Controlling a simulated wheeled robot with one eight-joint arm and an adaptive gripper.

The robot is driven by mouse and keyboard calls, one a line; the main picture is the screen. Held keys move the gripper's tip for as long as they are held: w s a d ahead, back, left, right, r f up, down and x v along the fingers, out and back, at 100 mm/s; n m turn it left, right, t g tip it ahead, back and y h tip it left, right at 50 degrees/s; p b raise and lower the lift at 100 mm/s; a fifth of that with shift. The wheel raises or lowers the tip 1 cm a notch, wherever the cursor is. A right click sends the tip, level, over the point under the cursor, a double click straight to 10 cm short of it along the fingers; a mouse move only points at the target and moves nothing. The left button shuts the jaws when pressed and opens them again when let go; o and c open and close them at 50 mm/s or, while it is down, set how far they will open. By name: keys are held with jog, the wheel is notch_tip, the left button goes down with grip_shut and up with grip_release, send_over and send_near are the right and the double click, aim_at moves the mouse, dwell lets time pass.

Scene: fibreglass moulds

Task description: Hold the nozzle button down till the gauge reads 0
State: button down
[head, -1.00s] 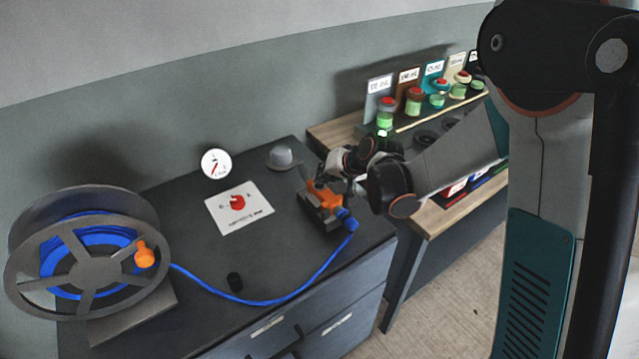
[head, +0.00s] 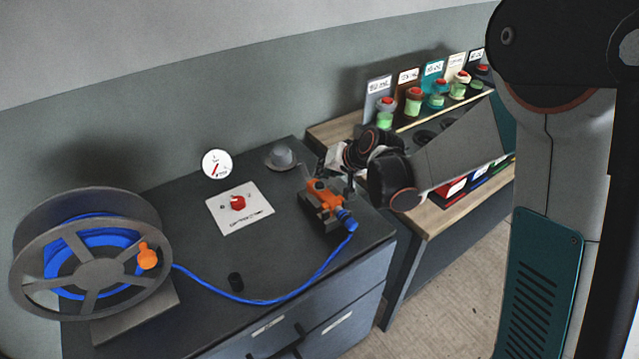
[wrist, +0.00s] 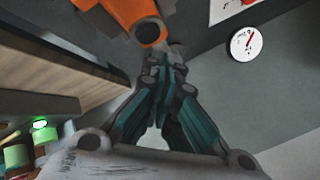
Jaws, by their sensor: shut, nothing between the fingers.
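The orange nozzle (head: 322,190) lies in a dark holder (head: 310,212) on the dark bench, with the blue hose on its near end. Its orange body also shows at the top of the wrist view (wrist: 125,12), with a dark round part on it; I cannot tell whether that is the button. My gripper (wrist: 168,55) is shut and empty, its fingertips close to the nozzle; I cannot tell whether they touch. In the head view my wrist partly hides it. The white round gauge (head: 217,164) with a red needle is on the wall; its figures are too small to read.
A hose reel (head: 90,255) with blue hose (head: 300,292) stands at the left. Jars (head: 414,100) stand on the shelf at right.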

jog(key=shift+r+p, duration=1.35)
jog(key=shift+r, duration=1)
jog(key=shift+s+d+r, duration=0.1)
jog(key=s+d+r+h+b, duration=0.1)
jog(key=s+d+r+h, duration=0.1)
jog(key=s+d+r, duration=0.4)
jog(key=s+d+r+h, duration=0.1)
jog(key=s+d+r, duration=0.3)
jog(key=s, duration=0.4)
jog(key=s+d+h, duration=0.1)
jog(key=s+d, duration=0.3)
jog(key=s, duration=0.4)
jog(key=s+d+n+h, duration=0.1)
jog(key=s+d, duration=0.3)
jog(key=s, duration=0.5)
jog(key=shift+s+d+f+h+b, duration=0.2)
jog(key=shift+f+h+b, duration=0.1)
jog(key=shift+h+b, duration=0.15)
